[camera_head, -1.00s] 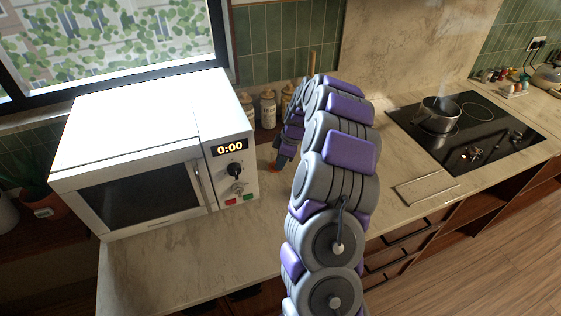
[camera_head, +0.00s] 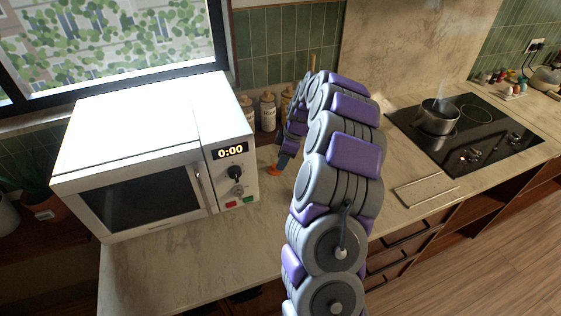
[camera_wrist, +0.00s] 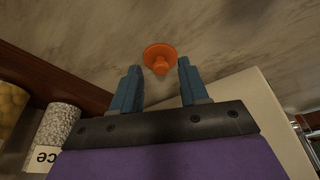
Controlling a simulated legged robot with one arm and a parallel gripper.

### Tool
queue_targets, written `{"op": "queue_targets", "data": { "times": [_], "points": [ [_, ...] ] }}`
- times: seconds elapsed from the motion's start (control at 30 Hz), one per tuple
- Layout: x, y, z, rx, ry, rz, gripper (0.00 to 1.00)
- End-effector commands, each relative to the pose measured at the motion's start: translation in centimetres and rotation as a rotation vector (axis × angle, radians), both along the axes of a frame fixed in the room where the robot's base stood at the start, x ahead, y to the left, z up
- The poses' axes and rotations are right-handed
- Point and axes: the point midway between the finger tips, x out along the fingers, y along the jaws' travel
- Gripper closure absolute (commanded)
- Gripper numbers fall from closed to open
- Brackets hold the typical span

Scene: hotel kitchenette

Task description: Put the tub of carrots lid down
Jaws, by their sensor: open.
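An orange round piece with a small knob (camera_head: 273,171), which looks like a lid, lies on the counter just right of the microwave. It also shows in the wrist view (camera_wrist: 160,50), knob toward the camera. My gripper (camera_wrist: 156,72) is open, with the orange piece just beyond and between its two blue fingertips. No clear contact shows. In the head view my gripper (camera_head: 282,161) is just right of the orange piece and partly hidden by my arm. I cannot make out a tub of carrots in either view.
The white microwave (camera_head: 135,130) stands close on the left. Several jars (camera_head: 267,112) stand behind on a wooden shelf; one labelled jar (camera_wrist: 58,128) shows in the wrist view. A steaming pot (camera_head: 438,117) sits on the black hob at right. The front counter is clear.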

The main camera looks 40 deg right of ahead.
Motion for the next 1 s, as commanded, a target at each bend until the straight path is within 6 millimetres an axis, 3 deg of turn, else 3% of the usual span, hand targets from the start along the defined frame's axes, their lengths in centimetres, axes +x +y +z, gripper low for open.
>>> {"op": "queue_targets", "data": {
  "times": [0.2, 0.4, 1.0],
  "points": [
    [-0.8, -1.0, 4.7, -0.002, -0.005, -0.001, 0.56],
    [-1.5, -1.8, 7.9, -0.003, -0.002, -0.001, 0.56],
    [-1.8, -2.0, 8.7, -0.002, -0.001, -0.001, 0.56]
  ]
}}
